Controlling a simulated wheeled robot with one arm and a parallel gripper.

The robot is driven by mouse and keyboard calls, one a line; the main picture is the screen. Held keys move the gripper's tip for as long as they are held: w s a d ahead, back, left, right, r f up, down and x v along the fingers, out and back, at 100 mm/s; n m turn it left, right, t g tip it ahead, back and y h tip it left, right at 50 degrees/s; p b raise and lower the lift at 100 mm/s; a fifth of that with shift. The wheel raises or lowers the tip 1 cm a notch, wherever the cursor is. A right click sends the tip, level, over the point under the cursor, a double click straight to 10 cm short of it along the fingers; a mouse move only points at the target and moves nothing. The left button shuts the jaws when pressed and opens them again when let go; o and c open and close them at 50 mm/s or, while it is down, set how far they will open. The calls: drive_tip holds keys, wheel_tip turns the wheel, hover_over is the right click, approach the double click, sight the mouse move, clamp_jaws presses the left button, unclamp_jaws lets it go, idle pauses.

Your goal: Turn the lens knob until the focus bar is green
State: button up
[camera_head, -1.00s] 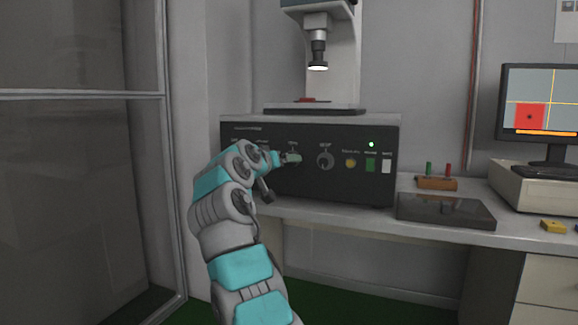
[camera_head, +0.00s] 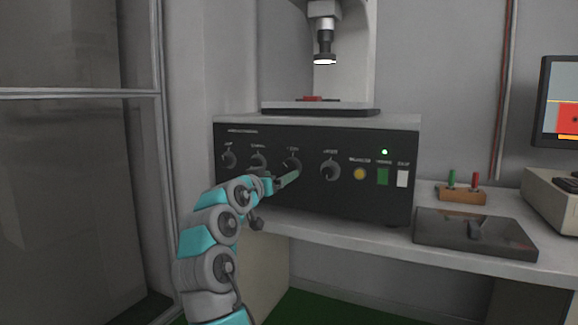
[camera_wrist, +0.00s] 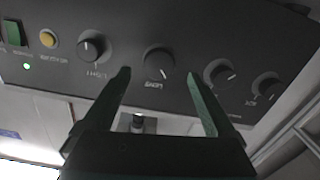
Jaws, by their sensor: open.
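The lens knob (camera_wrist: 158,62) is a dark round knob with a pale pointer line on the black front panel. In the wrist view it lies between and just beyond my fingertips. In the head view the lens knob (camera_head: 292,165) is third from the left, partly behind my gripper (camera_head: 289,178). My gripper is open, and its two green fingers (camera_wrist: 157,75) point at the panel with nothing between them. I cannot tell if they touch the knob. The monitor (camera_head: 562,100) is cut off at the right edge; an orange bar (camera_head: 566,137) shows under a red square.
Similar knobs flank the lens knob, including the light knob (camera_head: 330,170). A yellow button (camera_head: 359,174), a green switch (camera_head: 382,176) and a white switch (camera_head: 402,178) sit to the right. A dark tray (camera_head: 470,237) lies on the bench. A glass-panelled frame stands at left.

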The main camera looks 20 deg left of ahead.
sight(289, 170)
drive_tip(key=w, duration=0.1)
drive_tip(key=w+p, duration=0.2)
drive_tip(key=shift+w+d+r, duration=0.2)
drive_tip(key=shift+w+d, duration=0.05)
drive_tip(key=shift+w, duration=0.15)
drive_tip(key=shift+w+f, duration=0.15)
drive_tip(key=shift+w, duration=0.75)
drive_tip(key=shift+c, duration=0.3)
drive_tip(key=c, duration=1.3)
drive_tip(key=shift+n+b, duration=0.3)
drive_tip(key=shift+b, duration=0.4)
drive_tip(key=n+b, duration=0.2)
drive_tip(key=shift+d+f+b, duration=0.1)
drive_tip(key=shift+f+b, duration=0.05)
drive_tip(key=shift+b, duration=0.25)
drive_tip(key=n+b, duration=0.3)
drive_tip(key=shift+r+n, duration=0.25)
drive_tip(key=shift+n, duration=0.15)
